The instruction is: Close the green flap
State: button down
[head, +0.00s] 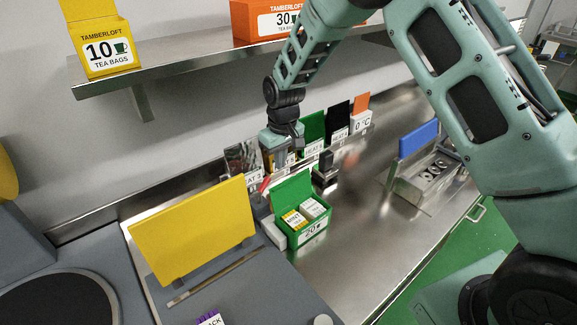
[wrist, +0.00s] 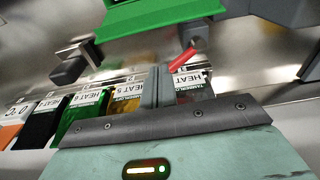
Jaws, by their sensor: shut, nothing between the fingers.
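The green flap (head: 291,191) is the lid of a small green carton (head: 311,229) marked 20. It stands raised at the carton's back edge, so the carton is open and yellow and white packets show inside. My gripper (head: 287,157) is behind the flap and higher in the picture, near the row of samples at the wall; it appears apart from the flap. In the wrist view a green panel (wrist: 160,18), which looks like the back of the flap, is at the top edge. My gripper's fingers (wrist: 166,84) are together there, with nothing held.
A red-tipped lever (wrist: 183,59) stands between my fingers and the green panel. A dark clamp (head: 326,168) is beside the carton. Several HEAT-labelled samples (wrist: 88,113) line the wall. A large yellow panel (head: 195,230) is left of the carton.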

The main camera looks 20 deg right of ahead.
aim_at(292, 190)
jog(key=shift+s+d+f+p, duration=0.2)
jog(key=shift+s+f+p, duration=0.1)
jog(key=shift+s+p, duration=0.25)
jog(key=shift+s+d+f+p, duration=0.2)
jog(key=shift+s+f+p, duration=0.15)
jog(key=shift+s+p, duration=0.2)
jog(key=shift+s+d+f+p, duration=0.2)
jog(key=shift+s+f+p, duration=0.1)
jog(key=shift+s+p, duration=0.25)
jog(key=shift+s+b, duration=0.15)
jog(key=shift+b, duration=0.25)
